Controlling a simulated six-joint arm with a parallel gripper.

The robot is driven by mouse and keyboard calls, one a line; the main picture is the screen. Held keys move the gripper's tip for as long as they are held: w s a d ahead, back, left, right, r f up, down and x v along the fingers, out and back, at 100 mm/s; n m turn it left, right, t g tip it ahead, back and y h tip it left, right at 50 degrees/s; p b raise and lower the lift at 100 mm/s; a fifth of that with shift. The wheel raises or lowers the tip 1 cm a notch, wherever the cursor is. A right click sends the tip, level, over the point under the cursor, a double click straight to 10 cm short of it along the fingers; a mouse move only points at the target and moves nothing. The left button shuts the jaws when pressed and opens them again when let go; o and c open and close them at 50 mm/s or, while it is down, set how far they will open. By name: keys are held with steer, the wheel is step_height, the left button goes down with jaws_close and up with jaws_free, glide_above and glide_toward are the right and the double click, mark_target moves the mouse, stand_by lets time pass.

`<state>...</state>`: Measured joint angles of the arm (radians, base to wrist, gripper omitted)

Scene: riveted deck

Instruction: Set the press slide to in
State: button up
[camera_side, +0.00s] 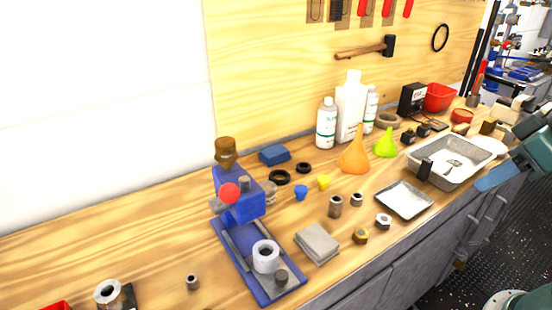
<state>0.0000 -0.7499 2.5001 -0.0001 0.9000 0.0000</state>
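The blue press (238,205) stands on the bench left of centre, with a brown knob on top and a red ball (229,193) on its near side. Its blue base (235,262) runs toward the front edge of the bench. The grey press slide (250,268) lies along this base, drawn out in front of the press body. A pale hollow cylinder (265,256) stands upright on the slide, with a dark knob (281,278) at the front end. Parts of my arm show at the right edge, far from the press. I cannot make out my gripper's fingers.
A grey block (317,243) lies right of the press base. Small cups, metal bushings and nuts, funnels, bottles and a metal tray (456,160) fill the right side. A small bushing (192,282) stands at left. The bench left of the press is mostly clear.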

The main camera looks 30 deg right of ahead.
steer(key=shift+o, duration=1.1)
steer(key=shift+w+a+r, duration=0.2)
steer(key=shift+w+a, duration=0.05)
steer(key=shift+w, duration=0.15)
steer(key=n+g, duration=0.6)
steer(key=n, duration=0.2)
glide_above(282, 275)
step_height(282, 275, down, 9)
steer(key=shift+f, duration=0.1)
step_height(282, 275, down, 14)
steer(key=shift+r, duration=0.15)
